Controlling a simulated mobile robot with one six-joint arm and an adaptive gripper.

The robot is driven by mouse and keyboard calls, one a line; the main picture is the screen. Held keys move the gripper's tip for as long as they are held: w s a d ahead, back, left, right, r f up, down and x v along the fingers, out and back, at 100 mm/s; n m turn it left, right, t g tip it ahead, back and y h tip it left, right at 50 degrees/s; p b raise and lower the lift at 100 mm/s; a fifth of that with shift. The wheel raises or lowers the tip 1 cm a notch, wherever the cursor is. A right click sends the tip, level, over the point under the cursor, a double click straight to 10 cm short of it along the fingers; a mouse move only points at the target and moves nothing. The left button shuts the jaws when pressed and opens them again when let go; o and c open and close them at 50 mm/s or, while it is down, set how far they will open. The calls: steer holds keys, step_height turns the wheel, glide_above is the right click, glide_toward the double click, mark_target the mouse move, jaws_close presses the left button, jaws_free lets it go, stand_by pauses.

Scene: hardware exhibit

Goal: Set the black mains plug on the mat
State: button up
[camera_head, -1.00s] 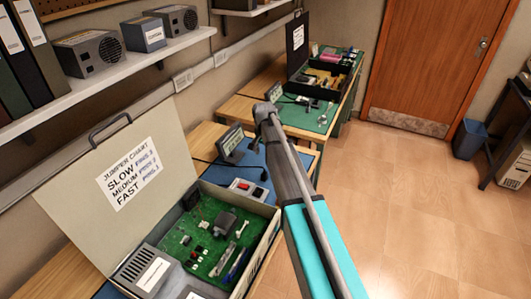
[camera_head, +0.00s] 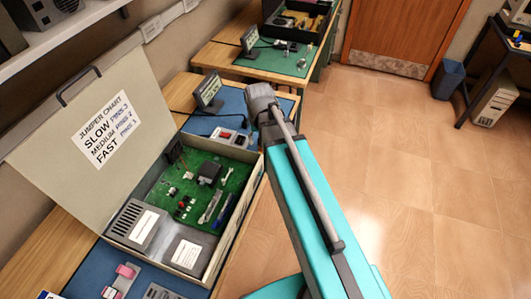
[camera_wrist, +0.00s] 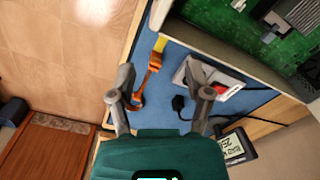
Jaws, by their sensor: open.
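The black mains plug (camera_wrist: 180,102) shows in the wrist view as a small dark block over the blue mat (camera_wrist: 182,57), beside the white switch box (camera_wrist: 188,72). I cannot tell whether it touches the mat. My gripper (camera_wrist: 161,75) is open, with one finger on each side of the plug's position in the picture; the plug lies nearer the right finger. Nothing is seen held between the fingers. In the head view, the mat (camera_head: 200,124) lies behind the open case, and my arm hides the gripper and the plug.
An orange item (camera_wrist: 152,67) lies near the mat's edge between the fingers. The open case (camera_head: 145,190) with a green circuit board stands close by. A display unit (camera_head: 208,92) with a black cable stands at the mat's back.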

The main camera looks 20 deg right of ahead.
steer(key=s+n, duration=0.1)
steer(key=s, duration=0.5)
steer(key=shift+s+n, duration=0.25)
steer(key=shift+n, duration=0.05)
